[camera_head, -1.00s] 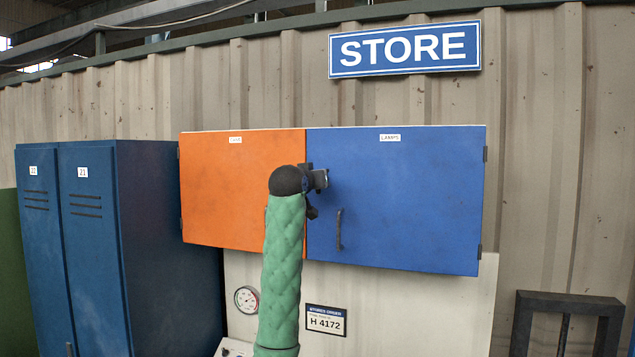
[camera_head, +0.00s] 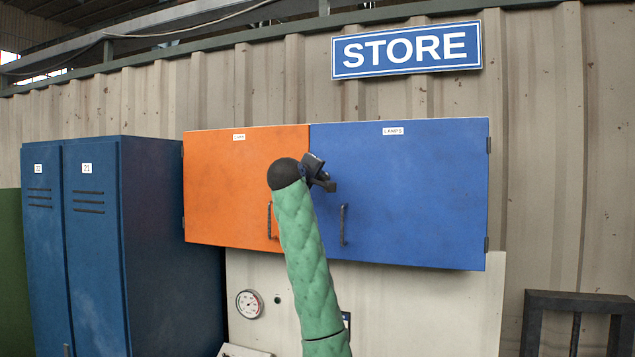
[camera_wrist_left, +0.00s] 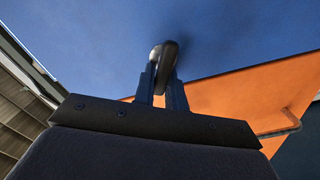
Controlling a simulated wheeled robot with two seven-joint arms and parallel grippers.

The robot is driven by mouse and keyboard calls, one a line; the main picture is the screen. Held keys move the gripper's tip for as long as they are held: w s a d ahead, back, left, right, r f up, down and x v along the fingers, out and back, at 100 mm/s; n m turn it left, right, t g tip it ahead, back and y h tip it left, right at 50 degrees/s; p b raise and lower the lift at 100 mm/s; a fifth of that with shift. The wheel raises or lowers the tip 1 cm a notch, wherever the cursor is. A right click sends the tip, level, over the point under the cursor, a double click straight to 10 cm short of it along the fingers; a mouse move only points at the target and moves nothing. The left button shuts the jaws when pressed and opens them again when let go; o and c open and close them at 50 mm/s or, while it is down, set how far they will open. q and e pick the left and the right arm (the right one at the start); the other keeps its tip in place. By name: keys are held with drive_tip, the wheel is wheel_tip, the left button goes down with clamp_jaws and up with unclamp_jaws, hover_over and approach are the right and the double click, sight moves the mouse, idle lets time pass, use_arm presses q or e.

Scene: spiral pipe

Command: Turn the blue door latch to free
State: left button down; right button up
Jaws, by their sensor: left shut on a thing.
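The blue door (camera_head: 420,195) hangs on the right half of a wall cabinet and looks closed. My left gripper (camera_head: 325,182) is at its upper left, near the seam with the orange door, tilted. In the left wrist view the two fingers (camera_wrist_left: 163,82) are shut on the latch (camera_wrist_left: 165,56), a dark rounded piece with a pale end standing against the blue door. In the head view my gripper hides the latch, so its angle cannot be told there. My right gripper is not in view.
The orange door (camera_head: 228,185) beside it looks closed. Dark bar handles hang on the orange door (camera_head: 270,220) and the blue door (camera_head: 343,225). Blue lockers (camera_head: 110,240) stand at the left. A gauge (camera_head: 249,304) sits on the pale panel below. A dark frame (camera_head: 575,302) stands at lower right.

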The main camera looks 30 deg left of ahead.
use_arm(q)
drive_tip(key=n, duration=0.1)
drive_tip(key=n+b, duration=0.1)
drive_tip(key=n, duration=0.1)
drive_tip(key=shift+a+f, duration=0.1)
drive_tip(key=shift+f, duration=0.2)
drive_tip(key=shift+f+n+b, duration=0.15)
drive_tip(key=shift+n+b, duration=0.45)
drive_tip(key=shift+n, duration=1)
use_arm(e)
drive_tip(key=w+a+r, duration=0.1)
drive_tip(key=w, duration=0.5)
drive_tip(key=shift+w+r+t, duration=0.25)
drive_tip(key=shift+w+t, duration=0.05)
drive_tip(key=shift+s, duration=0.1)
use_arm(q)
drive_tip(key=c, duration=1.4)
unclamp_jaws()
drive_tip(key=shift+s+a, duration=0.1)
drive_tip(key=shift+c, duration=0.2)
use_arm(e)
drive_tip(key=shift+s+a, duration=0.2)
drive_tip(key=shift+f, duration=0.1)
